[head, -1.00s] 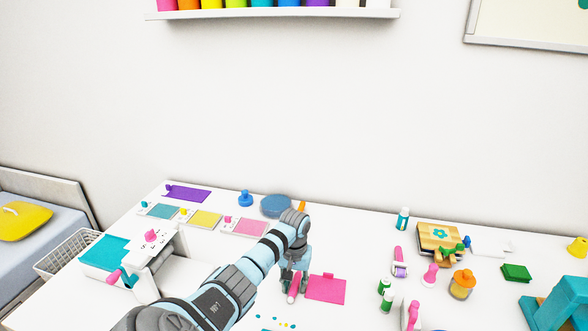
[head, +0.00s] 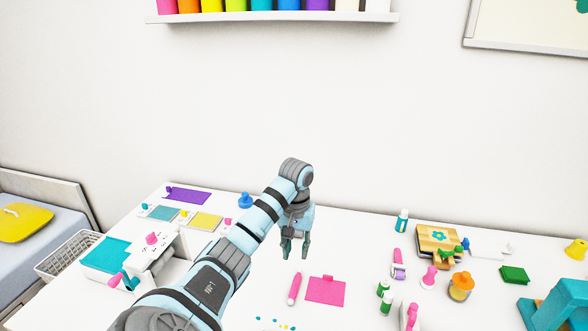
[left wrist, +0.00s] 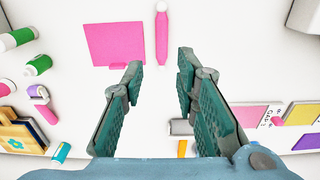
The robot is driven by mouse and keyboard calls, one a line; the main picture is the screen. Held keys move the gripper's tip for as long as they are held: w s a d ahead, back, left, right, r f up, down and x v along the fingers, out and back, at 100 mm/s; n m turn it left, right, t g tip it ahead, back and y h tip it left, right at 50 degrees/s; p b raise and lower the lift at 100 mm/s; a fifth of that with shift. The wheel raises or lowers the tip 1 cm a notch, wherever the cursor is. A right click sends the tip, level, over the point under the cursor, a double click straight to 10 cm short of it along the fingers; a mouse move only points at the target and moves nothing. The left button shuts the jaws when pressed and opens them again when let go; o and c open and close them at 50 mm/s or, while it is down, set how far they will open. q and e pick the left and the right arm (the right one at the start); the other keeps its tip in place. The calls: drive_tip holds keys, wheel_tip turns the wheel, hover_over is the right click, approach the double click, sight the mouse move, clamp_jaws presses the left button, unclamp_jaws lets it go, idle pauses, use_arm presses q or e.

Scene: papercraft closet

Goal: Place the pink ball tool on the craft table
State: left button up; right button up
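The pink ball tool (head: 294,289) lies on the white craft table (head: 235,310), just left of a flat pink sheet (head: 325,290). It also shows in the left wrist view (left wrist: 162,38), with the pink sheet (left wrist: 115,43) beside it. My left gripper (head: 295,252) is open and empty above the table, raised clear of the tool. My right gripper is not in view.
A white machine (head: 155,260) and coloured sheets (head: 206,221) are at the left. A shelf (head: 270,16) hangs on the wall above.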

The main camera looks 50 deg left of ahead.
sight(294, 288)
use_arm(q)
drive_tip(key=f+b, duration=0.1)
drive_tip(key=f, duration=0.4)
drive_tip(key=f+b, duration=0.2)
drive_tip(key=f, duration=0.2)
drive_tip(key=f+b, duration=0.1)
drive_tip(key=f, duration=0.4)
drive_tip(key=shift+s+f, duration=0.35)
clamp_jaws()
